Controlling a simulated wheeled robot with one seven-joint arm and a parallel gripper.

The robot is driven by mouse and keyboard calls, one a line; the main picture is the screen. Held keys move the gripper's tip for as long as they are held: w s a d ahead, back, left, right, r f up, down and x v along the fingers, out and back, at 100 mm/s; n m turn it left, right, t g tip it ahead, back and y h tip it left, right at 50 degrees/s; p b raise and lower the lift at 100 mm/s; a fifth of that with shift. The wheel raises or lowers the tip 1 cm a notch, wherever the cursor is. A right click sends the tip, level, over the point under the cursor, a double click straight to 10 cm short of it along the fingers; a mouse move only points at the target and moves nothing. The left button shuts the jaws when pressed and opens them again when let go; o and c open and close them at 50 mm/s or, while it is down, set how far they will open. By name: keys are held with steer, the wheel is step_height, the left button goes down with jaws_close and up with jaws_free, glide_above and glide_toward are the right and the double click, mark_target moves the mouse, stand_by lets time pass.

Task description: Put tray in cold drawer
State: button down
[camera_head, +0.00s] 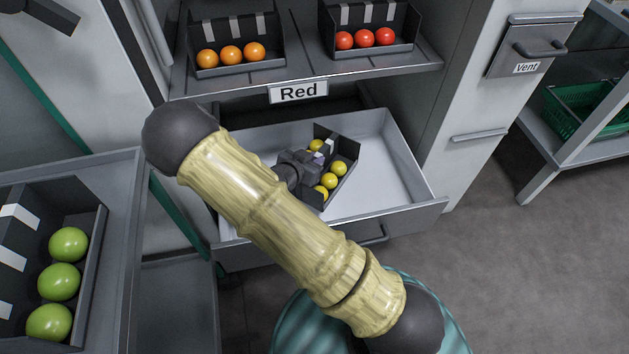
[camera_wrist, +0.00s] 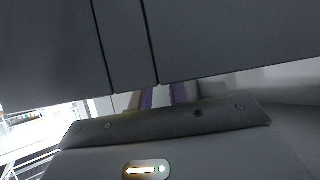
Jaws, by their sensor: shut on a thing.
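A dark tray (camera_head: 346,146) holds several yellow tomatoes (camera_head: 340,167). It is inside the open pale drawer (camera_head: 390,165), set at an angle towards the middle. Whether it touches the drawer floor I cannot tell. My gripper (camera_head: 306,163) is shut on the tray's left side, partly hidden behind my arm. In the wrist view a dark tray wall (camera_wrist: 220,45) fills the upper part, close to my gripper; the fingertips are hard to make out there.
Green tomatoes (camera_head: 60,281) sit in a tray at left. A Vent panel (camera_head: 527,48) and a green crate (camera_head: 575,113) are at right. The drawer's right part is bare.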

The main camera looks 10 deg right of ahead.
step_height(320, 180, down, 3)
steer(key=shift+a+f+b, duration=0.1)
steer(key=shift+b, duration=0.35)
steer(key=shift+w+f+b, duration=0.1)
steer(key=shift+f+b, duration=0.95)
steer(key=shift+f, duration=0.9)
steer(key=shift+r, duration=0.1)
steer(key=c, duration=1.8)
jaws_free()
steer(key=shift+f, duration=0.2)
steer(key=o, duration=0.5)
steer(key=shift+r, duration=0.1)
